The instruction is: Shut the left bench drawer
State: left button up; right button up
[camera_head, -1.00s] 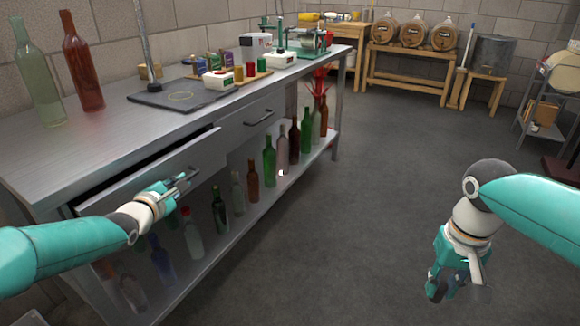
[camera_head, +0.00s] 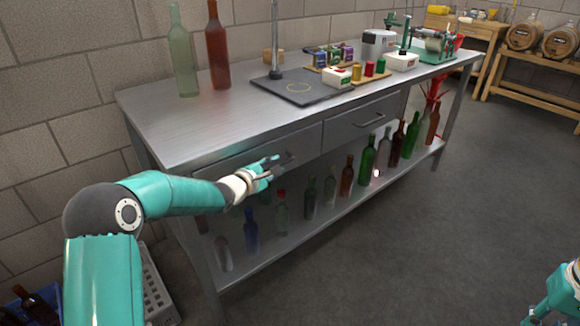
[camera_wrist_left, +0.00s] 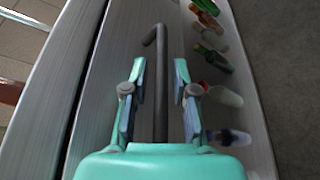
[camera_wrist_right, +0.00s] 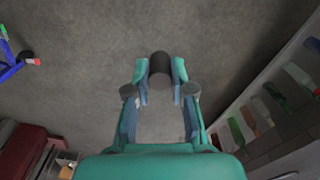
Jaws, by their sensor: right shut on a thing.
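The left bench drawer (camera_head: 235,158) sits in under the steel bench top, its front looking about flush with the right drawer (camera_head: 350,125). A thin dark line shows between its front and the bench top in the left wrist view. Its bar handle (camera_head: 288,160) also shows in the left wrist view (camera_wrist_left: 160,85). My left gripper (camera_head: 272,165) is at the handle, open, one finger on each side of the bar with gaps between. My right gripper (camera_wrist_right: 160,85) is shut on a dark round thing (camera_wrist_right: 160,64) above the floor; its arm shows at lower right in the head view.
The steel bench (camera_head: 200,110) carries two bottles, a dark mat (camera_head: 300,88) and small jars. Several bottles stand on its lower shelf (camera_head: 265,258). A light crate (camera_head: 155,285) stands on the floor at lower left.

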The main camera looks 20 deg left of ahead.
pick_arm(q)
jog(key=shift+o, duration=0.2)
jog(key=shift+r, duration=0.1)
jog(key=v, duration=1.2)
